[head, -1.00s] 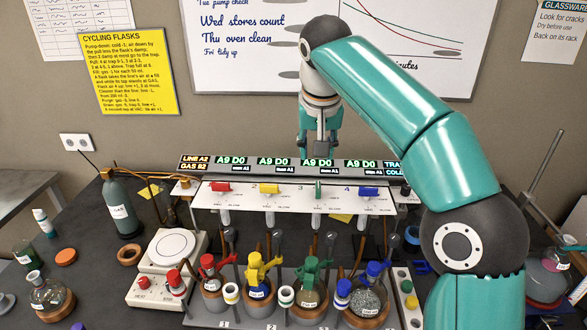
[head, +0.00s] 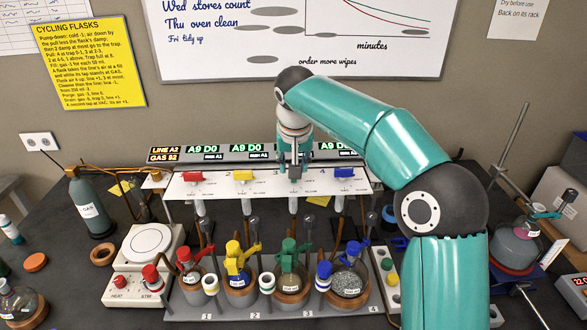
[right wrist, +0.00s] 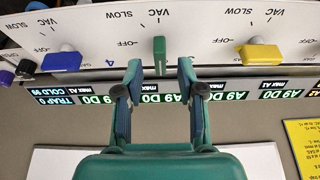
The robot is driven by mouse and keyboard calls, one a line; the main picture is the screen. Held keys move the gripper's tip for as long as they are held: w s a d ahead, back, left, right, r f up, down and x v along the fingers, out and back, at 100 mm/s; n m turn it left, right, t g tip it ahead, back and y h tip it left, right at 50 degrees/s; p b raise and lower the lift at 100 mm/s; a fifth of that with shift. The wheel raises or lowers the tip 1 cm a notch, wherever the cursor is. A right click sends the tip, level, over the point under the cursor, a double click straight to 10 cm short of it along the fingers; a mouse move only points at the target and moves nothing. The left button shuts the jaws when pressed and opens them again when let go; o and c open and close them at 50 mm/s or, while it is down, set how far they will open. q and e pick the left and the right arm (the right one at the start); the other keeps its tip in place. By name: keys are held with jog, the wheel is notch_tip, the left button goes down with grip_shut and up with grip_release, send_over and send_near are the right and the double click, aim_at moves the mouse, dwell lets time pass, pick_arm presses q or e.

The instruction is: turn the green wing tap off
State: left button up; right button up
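The green wing tap (right wrist: 159,52) sits on the white tap panel (right wrist: 225,30), under the number 3. In the right wrist view its narrow wing is upright, pointing towards the VAC label and across the wings of the blue and yellow taps. My right gripper (right wrist: 160,88) is open, its two fingers on either side of the tap's line, with their tips just short of it and no contact visible. In the head view my right gripper (head: 292,172) is in front of the panel and hides the green tap. My left gripper is not in view.
On the panel are a red tap (head: 193,177), a yellow tap (head: 243,175) and a blue tap (head: 344,172), with lit displays behind. Below stand several stoppered flasks, including one with a green top (head: 289,250). A hotplate (head: 148,242) and a gas bottle (head: 90,205) are left.

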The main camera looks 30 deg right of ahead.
jog(key=shift+x, duration=1.2)
jog(key=shift+a, duration=0.1)
grip_shut()
